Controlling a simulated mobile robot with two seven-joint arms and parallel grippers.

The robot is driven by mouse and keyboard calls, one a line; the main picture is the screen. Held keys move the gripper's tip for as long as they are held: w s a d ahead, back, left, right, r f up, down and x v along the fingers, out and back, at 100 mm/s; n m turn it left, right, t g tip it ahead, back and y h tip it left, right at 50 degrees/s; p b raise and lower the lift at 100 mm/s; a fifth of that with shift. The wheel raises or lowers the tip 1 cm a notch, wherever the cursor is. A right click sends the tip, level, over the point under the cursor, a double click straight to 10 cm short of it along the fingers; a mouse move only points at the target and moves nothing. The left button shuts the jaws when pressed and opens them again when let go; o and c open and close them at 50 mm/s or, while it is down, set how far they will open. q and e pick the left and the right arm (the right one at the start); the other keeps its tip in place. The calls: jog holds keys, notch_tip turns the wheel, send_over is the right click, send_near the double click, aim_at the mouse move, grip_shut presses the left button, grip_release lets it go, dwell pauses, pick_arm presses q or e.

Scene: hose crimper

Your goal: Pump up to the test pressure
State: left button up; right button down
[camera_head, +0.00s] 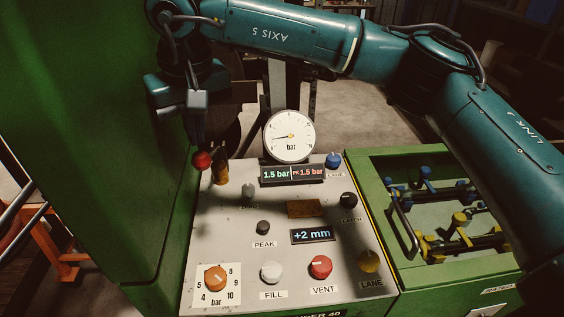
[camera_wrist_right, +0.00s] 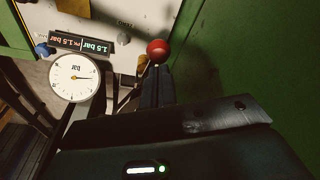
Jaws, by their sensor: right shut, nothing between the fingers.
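A red ball knob (camera_head: 202,160) stands at the back left of the sloped panel, beside a brass-coloured post (camera_head: 220,170). My right gripper (camera_head: 199,138) points down at the knob with its fingers together and nothing held. In the wrist view the fingertips (camera_wrist_right: 156,72) end right at the red ball (camera_wrist_right: 157,51); whether they touch is unclear. The round bar gauge (camera_head: 290,135) has its needle toward the left, low on the scale. The pressure display (camera_head: 292,174) reads 1.5 bar and PK 1.5 bar. The orange bar dial (camera_head: 216,278) is marked 4 to 10. My left gripper is out of view.
The panel (camera_head: 200,225) also carries a white FILL knob (camera_head: 271,271), a red VENT knob (camera_head: 320,267), a yellow LANE knob (camera_head: 369,261) and a +2 mm display (camera_head: 313,235). A tall green wall (camera_head: 90,120) stands close on the left. A green-framed tray (camera_head: 380,170) is at right.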

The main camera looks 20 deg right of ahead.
aim_at(200, 158)
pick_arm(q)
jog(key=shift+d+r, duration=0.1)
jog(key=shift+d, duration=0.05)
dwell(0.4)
pick_arm(e)
jog(key=shift+f, duration=0.25)
notch_tip(200, 158, down, 10)
jog(key=s+b, duration=0.2)
jog(key=b, duration=0.6)
jog(key=r+p, duration=0.2)
jog(key=w+r+p, duration=0.1)
jog(key=r+p, duration=0.1)
jog(key=r, duration=0.1)
jog(key=shift+a+r, duration=0.1)
jog(key=r+p, duration=0.2)
jog(key=r, duration=0.1)
jog(key=r+p, duration=0.2)
jog(key=shift+w, duration=0.4)
jog(key=shift+r, duration=0.2)
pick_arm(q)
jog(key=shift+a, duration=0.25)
pick_arm(e)
jog(key=shift+w, duration=0.1)
